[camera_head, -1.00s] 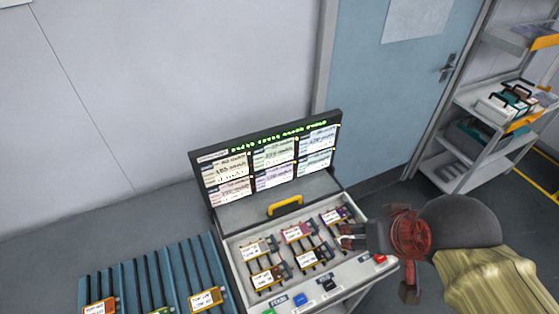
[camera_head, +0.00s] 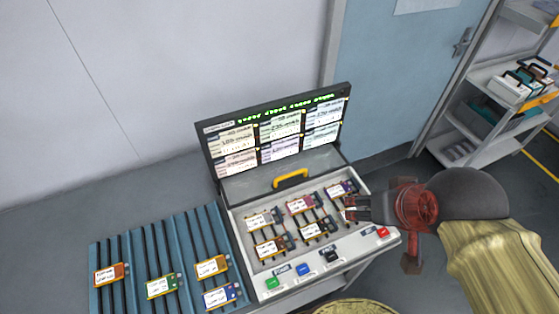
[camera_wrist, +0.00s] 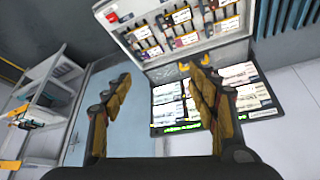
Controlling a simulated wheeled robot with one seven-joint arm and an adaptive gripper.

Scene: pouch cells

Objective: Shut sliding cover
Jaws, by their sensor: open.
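The sliding cover (camera_head: 245,187) is a grey panel with a yellow handle (camera_head: 291,178), at the back of the tester box below its upright display. The cover is drawn back, and the bay in front lies uncovered with several pouch cells (camera_head: 313,231) in it. My gripper (camera_head: 352,208) is at the right side of the bay, near the purple-tabbed cell, apart from the handle. In the wrist view my gripper (camera_wrist: 158,98) has its fingers wide apart with nothing between them. The yellow handle (camera_wrist: 184,67) shows beside the right finger, partly hidden by it.
The display panel (camera_head: 272,141) stands upright behind the cover. Coloured buttons (camera_head: 304,270) line the box's front edge. A blue ribbed rack (camera_head: 133,247) with several cells stands at left. A grey shelf cart (camera_head: 475,150) is at far right by the door.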

